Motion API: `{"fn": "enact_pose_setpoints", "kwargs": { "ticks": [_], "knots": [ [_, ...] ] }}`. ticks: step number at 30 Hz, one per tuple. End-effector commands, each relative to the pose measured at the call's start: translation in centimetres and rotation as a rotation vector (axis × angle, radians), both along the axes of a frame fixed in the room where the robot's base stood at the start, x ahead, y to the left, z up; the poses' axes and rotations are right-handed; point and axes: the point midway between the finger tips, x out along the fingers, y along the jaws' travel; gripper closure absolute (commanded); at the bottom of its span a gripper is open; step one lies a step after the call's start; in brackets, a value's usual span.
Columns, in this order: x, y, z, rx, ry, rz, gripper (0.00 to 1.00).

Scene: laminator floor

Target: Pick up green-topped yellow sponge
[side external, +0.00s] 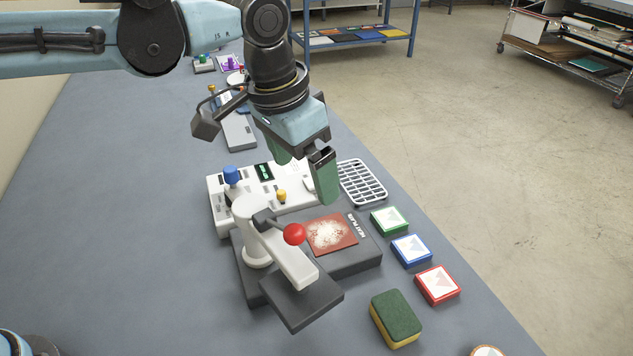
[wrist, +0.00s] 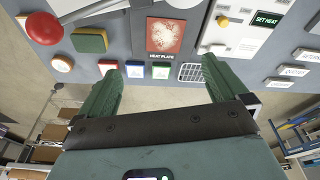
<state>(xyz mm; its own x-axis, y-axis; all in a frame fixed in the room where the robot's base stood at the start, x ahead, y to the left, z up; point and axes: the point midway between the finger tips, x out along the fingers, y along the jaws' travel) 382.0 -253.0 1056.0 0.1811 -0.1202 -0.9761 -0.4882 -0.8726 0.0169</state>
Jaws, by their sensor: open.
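The green-topped yellow sponge (side external: 396,318) lies flat on the grey table near its right edge, at the front of the side external view. It also shows in the wrist view (wrist: 90,40), at the upper left. My gripper (side external: 301,175) is open and empty, above the white control panel and well behind the sponge. In the wrist view its green fingers (wrist: 158,85) are spread wide, with the sponge outside them, beyond the left finger. Nothing hides the sponge in the side external view.
A press with a red-knobbed lever (side external: 294,234) stands left of the sponge, beside the heat plate (side external: 360,258). Green, blue and red tiles (side external: 437,285) line the right edge behind the sponge. A wire rack (side external: 362,182) lies behind them. The table's left side is clear.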

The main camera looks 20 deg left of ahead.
Motion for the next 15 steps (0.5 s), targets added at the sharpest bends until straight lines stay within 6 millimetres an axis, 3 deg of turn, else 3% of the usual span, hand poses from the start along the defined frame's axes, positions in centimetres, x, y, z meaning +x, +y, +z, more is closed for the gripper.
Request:
{"fn": "enact_pose_setpoints", "kwargs": {
  "ticks": [1, 3, 9, 15],
  "knots": [
    [-0.1, -2.5, -0.5, 0.014, 0.021, -0.040, 0.00],
    [-0.5, -5.3, -1.2, 0.034, 0.050, -0.086, 0.00],
    [-2.8, -12.3, -3.9, 0.097, 0.121, -0.201, 0.00],
    [-4.9, -16.0, -5.8, 0.138, 0.158, -0.266, 0.00]
  ]
}}
